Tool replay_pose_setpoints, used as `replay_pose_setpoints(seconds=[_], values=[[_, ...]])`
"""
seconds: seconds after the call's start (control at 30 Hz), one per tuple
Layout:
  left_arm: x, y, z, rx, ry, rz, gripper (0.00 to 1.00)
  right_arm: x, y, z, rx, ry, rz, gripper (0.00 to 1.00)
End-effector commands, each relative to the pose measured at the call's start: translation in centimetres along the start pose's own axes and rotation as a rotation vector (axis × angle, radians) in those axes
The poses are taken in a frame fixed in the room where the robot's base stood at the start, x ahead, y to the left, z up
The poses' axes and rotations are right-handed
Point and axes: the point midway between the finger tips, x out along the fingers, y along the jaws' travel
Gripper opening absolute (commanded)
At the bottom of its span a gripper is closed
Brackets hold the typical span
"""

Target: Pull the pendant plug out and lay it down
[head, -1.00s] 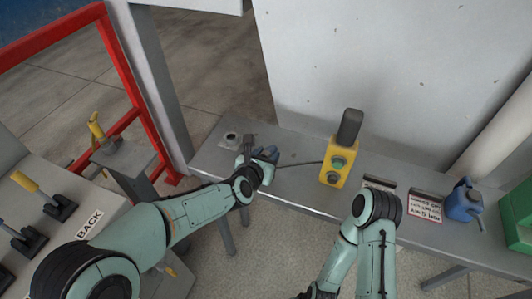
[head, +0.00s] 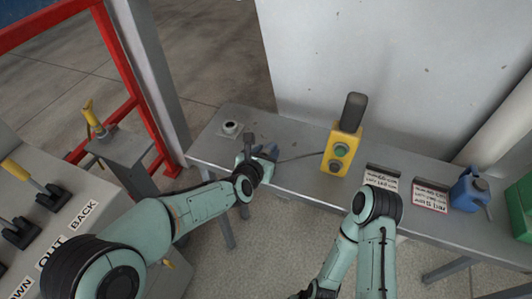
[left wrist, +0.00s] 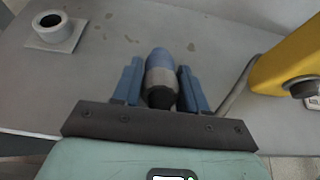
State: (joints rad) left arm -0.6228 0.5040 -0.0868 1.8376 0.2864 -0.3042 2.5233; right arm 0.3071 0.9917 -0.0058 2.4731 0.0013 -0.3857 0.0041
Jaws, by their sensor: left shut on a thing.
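My left gripper (head: 262,155) is shut on the pendant plug, over the near part of the grey bench. In the left wrist view the plug (left wrist: 160,72) lies between the two blue fingers (left wrist: 160,88). It has a rounded blue end, a grey band and a dark end. The plug is clear of the round socket (head: 230,127), which stands to the left and farther back, its opening empty; the socket also shows in the left wrist view (left wrist: 54,30). I cannot tell whether the plug touches the bench. A cable runs right to the yellow pendant (head: 342,148).
The bench (head: 295,135) has bare top around the socket and plug. Two sign cards (head: 430,198), a blue can (head: 468,190) and a green box (head: 521,208) are to the right. A lever console (head: 45,205) and red frame (head: 125,85) stand left.

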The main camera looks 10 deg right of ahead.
Motion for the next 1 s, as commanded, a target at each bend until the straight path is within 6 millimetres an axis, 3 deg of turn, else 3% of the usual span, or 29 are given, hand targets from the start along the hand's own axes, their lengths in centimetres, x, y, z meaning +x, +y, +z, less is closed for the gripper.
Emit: replay_pose_setpoints(seconds=[0.03, 0.07, 0.13, 0.43, 0.57, 1.0], values=[[0.0, 0.0, 0.1, 0.0, -0.001, 0.0, 0.0, 0.0, 0.0, 0.0, 0.0, 0.0, 0.0, 0.94], [0.0, 0.0, 0.1, 0.0, -0.001, 0.0, 0.52, 0.0, 0.0, 0.0, 0.0, 0.0, 0.0, 0.94], [0.0, 0.0, 0.1, 0.0, -0.001, 0.0, 0.72, 0.0, 0.0, 0.0, 0.0, 0.0, 0.0, 0.94], [-0.1, 0.0, 0.0, 0.0, 0.001, 0.0, 0.72, 0.0, 0.0, 0.0, 0.0, 0.0, 0.0, 0.94], [-1.1, 0.1, 0.1, -0.001, -0.001, 0.001, 0.72, 0.1, 0.1, 0.0, 0.0, -0.001, 0.0, 0.94], [-10.2, 0.0, 0.2, -0.001, -0.003, -0.001, 0.72, 0.5, 0.2, 0.0, 0.001, -0.002, 0.001, 0.94]])
